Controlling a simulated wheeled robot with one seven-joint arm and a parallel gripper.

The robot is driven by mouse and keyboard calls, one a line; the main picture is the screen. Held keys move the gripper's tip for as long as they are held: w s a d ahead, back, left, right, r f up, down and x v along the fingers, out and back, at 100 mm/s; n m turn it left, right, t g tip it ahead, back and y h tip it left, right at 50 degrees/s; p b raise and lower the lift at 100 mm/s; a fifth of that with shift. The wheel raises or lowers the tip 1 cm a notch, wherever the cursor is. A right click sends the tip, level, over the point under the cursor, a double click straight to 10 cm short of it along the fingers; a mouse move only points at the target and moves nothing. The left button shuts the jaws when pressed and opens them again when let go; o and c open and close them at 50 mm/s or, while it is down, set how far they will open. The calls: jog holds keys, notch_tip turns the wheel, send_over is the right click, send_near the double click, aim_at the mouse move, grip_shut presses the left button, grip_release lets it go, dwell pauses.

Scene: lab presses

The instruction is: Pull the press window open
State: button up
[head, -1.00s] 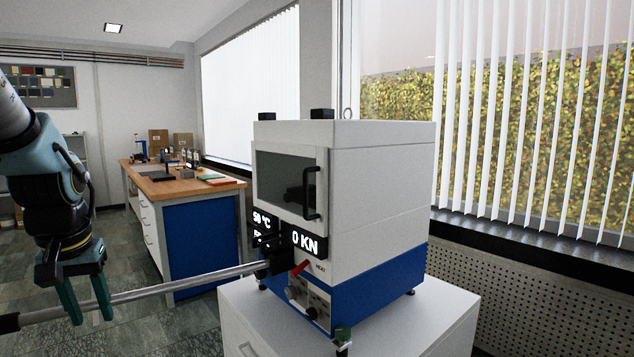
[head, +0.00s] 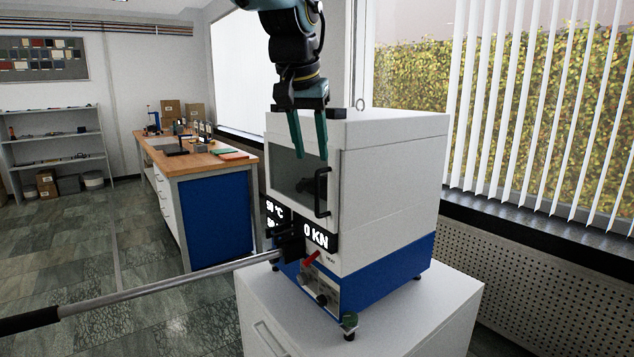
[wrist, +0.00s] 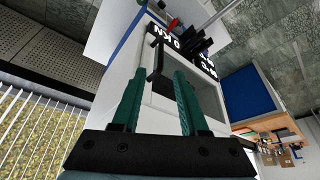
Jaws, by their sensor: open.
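The press (head: 385,180) is a white and blue box on a white cabinet. Its dark window (head: 295,178) is on the front and looks shut, with a black vertical handle (head: 321,192) at its right edge. My gripper (head: 308,148) has two green fingers, spread open and empty, pointing down in front of the window's upper part. The handle is lower and a little to the right of the fingertips in the head view. In the wrist view, the handle (wrist: 156,62) lies beyond the open fingers (wrist: 158,75), close to the left one. I see no contact with it.
A long metal lever with a black grip (head: 170,290) sticks out leftward from the press front, below the window. A red-tipped knob (head: 310,259) sits beside it. A workbench (head: 205,165) stands behind left. Floor at left is clear.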

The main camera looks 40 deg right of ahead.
aim_at(316, 184)
jog(key=p+x, duration=0.3)
jog(key=x, duration=0.7)
jog(key=shift+w+f, duration=0.1)
jog(key=shift+f, duration=0.25)
jog(key=shift+c, duration=0.4)
grip_shut()
dwell(0.5)
